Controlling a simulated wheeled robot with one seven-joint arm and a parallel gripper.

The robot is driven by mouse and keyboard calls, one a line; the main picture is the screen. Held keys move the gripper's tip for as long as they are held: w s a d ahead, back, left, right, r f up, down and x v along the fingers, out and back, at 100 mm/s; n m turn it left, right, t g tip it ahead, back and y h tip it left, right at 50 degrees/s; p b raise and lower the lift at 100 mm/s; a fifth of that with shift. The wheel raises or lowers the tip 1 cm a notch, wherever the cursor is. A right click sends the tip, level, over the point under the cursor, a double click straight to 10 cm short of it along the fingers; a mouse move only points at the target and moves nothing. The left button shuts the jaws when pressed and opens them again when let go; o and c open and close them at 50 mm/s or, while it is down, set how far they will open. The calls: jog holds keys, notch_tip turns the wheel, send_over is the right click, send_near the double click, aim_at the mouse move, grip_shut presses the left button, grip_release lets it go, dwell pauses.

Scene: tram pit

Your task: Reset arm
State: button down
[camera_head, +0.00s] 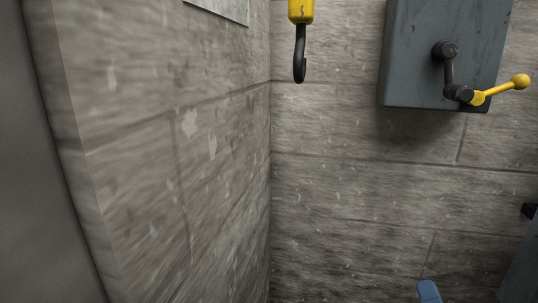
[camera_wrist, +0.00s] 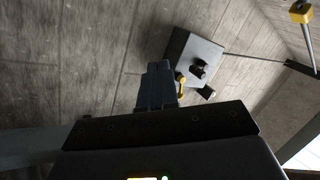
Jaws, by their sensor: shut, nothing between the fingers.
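My gripper (camera_wrist: 158,72) shows in the wrist view as a dark pair of fingers pressed together, pointing away from the camera. It is shut and empty. Beyond it on the wall is a grey box (camera_wrist: 183,50) with a black crank and a yellow handle (camera_wrist: 181,80). The fingers overlap the box's surroundings in the picture; I cannot tell the distance, and no contact shows. In the head view the grey box (camera_head: 425,60) hangs on the wall at upper right, its yellow handle (camera_head: 503,86) pointing right. My gripper is not seen in the head view.
A black hook (camera_head: 300,60) hangs from a yellow block (camera_head: 301,10) near the wall corner; a yellow block (camera_wrist: 301,12) also shows in the wrist view. Concrete walls (camera_head: 170,150) meet in a corner at left. A blue rounded piece (camera_head: 428,292) shows at the bottom edge.

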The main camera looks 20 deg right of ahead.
jog(key=s+a+f+n+g+y, duration=0.25)
jog(key=s+a+n+y, duration=0.25)
jog(key=s+a+n, duration=0.4)
jog(key=s+a+f+n+g+y, duration=0.2)
jog(key=s+a+n+g+y, duration=0.4)
jog(key=s, duration=0.6)
notch_tip(320, 180, up, 23)
jog(key=t+h+p, duration=0.1)
jog(key=t+p, duration=0.1)
jog(key=p, duration=2.1)
jog(key=shift+w+a+n, duration=0.35)
jog(key=shift+w+n, duration=0.05)
jog(key=shift+f+t, duration=0.1)
jog(key=shift+t, duration=0.15)
